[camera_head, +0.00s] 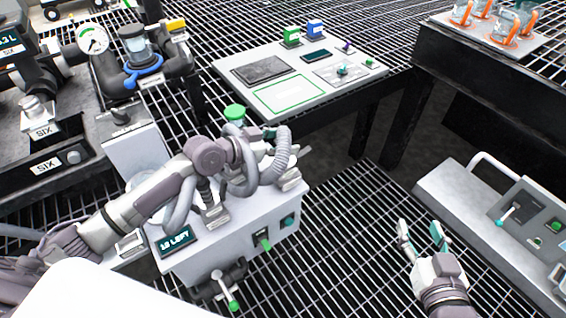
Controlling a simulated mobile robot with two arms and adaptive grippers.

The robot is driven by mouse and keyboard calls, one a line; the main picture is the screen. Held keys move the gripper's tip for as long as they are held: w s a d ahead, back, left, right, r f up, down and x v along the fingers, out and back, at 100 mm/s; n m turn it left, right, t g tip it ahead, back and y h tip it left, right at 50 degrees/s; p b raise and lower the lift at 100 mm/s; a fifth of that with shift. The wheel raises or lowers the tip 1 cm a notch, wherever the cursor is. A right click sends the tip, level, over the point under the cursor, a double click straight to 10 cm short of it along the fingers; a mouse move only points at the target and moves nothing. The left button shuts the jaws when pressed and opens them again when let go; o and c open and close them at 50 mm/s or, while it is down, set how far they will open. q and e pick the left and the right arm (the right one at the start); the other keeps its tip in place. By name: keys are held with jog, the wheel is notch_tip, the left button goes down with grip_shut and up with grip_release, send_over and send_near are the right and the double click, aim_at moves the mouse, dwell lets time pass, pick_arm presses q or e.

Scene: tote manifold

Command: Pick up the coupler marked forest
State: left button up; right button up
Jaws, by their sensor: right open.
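I cannot make out any coupler with a readable "forest" mark. A green round cap (234,112) shows just behind my left arm, and what it belongs to is mostly hidden. Metal hose ends (215,214) stand on the top of a pale grey box (205,262) with grey corrugated hoses (282,150). My left arm reaches over this box; its gripper is mixed in with the hoses, and its fingers are not clear. My right gripper (421,228) is open and empty above the floor grating, right of the box.
A white panel (345,95) with green and blue blocks (291,37) stands at the back. A tray with orange-trimmed clear parts (500,40) is at the far right. A grey console (455,192) borders the right side. Pipes with a gauge (92,39) are at the left.

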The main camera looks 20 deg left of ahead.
pick_arm(q)
jog(key=x, duration=0.3)
jog(key=shift+a, duration=0.1)
pick_arm(e)
jog(key=r, duration=0.1)
jog(key=r+t, duration=0.1)
jog(key=w+r+t, duration=0.1)
jog(key=shift+a+y, duration=0.3)
jog(key=shift+a, duration=0.05)
pick_arm(q)
jog(key=shift+s, duration=0.1)
jog(key=shift+c, duration=0.2)
grip_shut()
